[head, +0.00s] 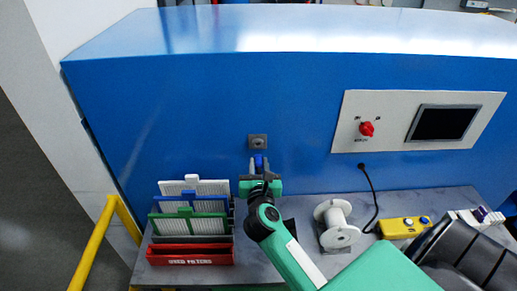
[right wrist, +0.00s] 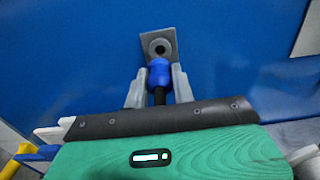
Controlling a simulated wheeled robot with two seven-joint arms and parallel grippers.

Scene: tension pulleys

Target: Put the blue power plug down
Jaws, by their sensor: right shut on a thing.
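The blue power plug (right wrist: 159,72) is between the two grey fingers of my right gripper (right wrist: 158,90). Its tip points toward the wall socket (right wrist: 160,46), and a black stem runs back from it. In the head view the plug (head: 258,160) shows as a small blue bit at my right gripper (head: 258,168), just below the grey socket (head: 257,142) on the blue cabinet. The plug seems apart from the socket, though the exact gap cannot be told. My left gripper is not in view.
A grey bench (head: 300,208) runs along the blue cabinet (head: 200,110). On it stand a rack of filters with a red "used filters" bin (head: 190,255) at left, a white spool (head: 337,225), a black cable (head: 374,190) and a yellow control box (head: 402,228) at right.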

